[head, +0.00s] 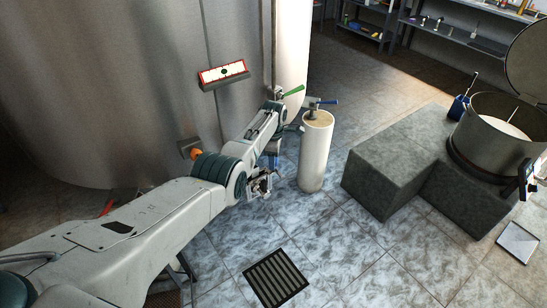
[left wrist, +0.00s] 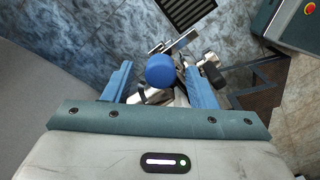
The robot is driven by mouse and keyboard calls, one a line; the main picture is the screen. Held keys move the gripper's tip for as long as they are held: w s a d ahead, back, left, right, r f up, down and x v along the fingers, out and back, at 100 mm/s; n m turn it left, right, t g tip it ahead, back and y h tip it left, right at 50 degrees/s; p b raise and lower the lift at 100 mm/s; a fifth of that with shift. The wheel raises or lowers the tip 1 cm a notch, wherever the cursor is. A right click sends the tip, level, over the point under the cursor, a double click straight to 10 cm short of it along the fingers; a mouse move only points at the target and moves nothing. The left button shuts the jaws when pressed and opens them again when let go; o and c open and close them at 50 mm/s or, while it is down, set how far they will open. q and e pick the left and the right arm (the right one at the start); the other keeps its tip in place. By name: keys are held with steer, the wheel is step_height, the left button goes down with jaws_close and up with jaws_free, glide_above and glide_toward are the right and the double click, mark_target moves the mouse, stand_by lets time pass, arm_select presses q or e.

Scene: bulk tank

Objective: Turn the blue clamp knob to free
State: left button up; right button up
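The blue clamp knob (left wrist: 161,71) is a round blue cap in the left wrist view, above metal clamp parts (left wrist: 212,70). My left gripper (left wrist: 160,78) has its two blue fingers apart, one on each side of the knob in that view, with a visible gap on both sides. I cannot tell how far the fingertips are above or below the knob. In the head view my left gripper (head: 273,160) points down just above the metal clamp (head: 261,184); the knob is not clear there. My right gripper is not in view.
A large steel tank (head: 110,90) stands behind my left arm. Grey blocks (head: 400,165) and an open steel vessel (head: 490,150) are further right. A floor grate (head: 274,279) lies in front.

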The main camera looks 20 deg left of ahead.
arm_select(q)
step_height(320, 180, up, 11)
steer(key=shift+p, duration=0.4)
steer(key=shift+f, duration=0.15)
stand_by(0.4)
